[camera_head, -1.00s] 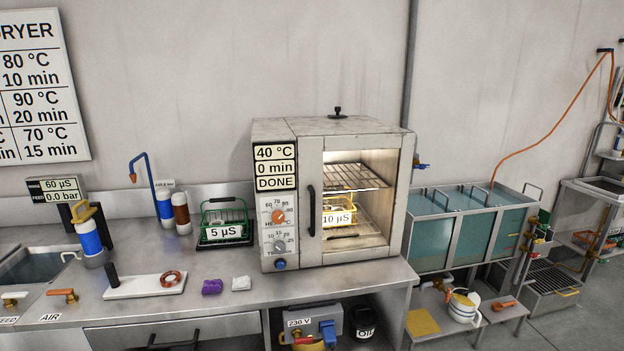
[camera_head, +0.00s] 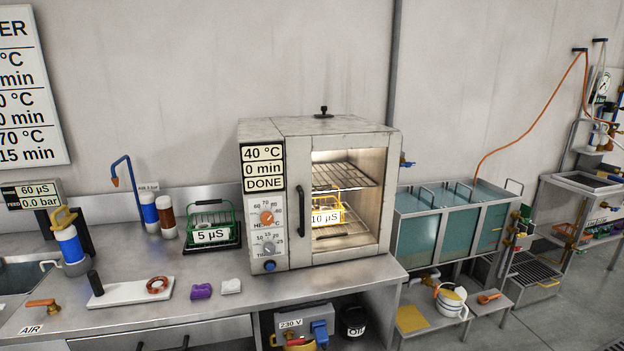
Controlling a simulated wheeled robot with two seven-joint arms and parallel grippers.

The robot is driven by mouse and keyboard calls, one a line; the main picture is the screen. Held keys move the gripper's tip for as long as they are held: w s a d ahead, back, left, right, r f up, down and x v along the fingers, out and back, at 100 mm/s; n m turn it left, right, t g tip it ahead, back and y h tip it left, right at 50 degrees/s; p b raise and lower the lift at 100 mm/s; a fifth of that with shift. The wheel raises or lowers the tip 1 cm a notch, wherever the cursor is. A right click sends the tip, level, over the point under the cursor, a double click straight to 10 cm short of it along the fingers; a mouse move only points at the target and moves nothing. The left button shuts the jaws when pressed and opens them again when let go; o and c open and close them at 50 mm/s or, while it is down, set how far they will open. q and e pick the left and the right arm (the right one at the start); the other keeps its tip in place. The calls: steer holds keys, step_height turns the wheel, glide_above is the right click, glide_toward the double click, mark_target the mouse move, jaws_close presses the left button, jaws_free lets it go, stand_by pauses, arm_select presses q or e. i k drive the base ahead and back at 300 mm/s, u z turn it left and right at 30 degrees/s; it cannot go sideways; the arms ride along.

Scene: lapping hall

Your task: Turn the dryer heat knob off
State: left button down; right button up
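The dryer (camera_head: 345,135) is a pale metal oven on the bench, with a lit interior behind its glass door, which looks closed. Its panel reads 40 °C, 0 min, DONE. The orange heat knob (camera_head: 267,217) sits on the upper dial of the panel; its exact setting is too small to read. Below it are a grey timer knob (camera_head: 268,248) and a blue button (camera_head: 269,266). A yellow basket (camera_head: 340,208) tagged 10 µS stands inside on a rack. Neither of my grippers is in view.
A green basket (camera_head: 212,222) tagged 5 µS stands left of the dryer. A white board (camera_head: 130,291), a purple piece (camera_head: 202,291) and a white piece (camera_head: 231,286) lie on the bench (camera_head: 210,318). Water tanks (camera_head: 450,228) stand to the right. The bench just before the dryer is clear.

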mark_target(266, 217)
steer(key=z, duration=1.25)
steer(key=i, duration=0.4)
steer(key=u, duration=0.5)
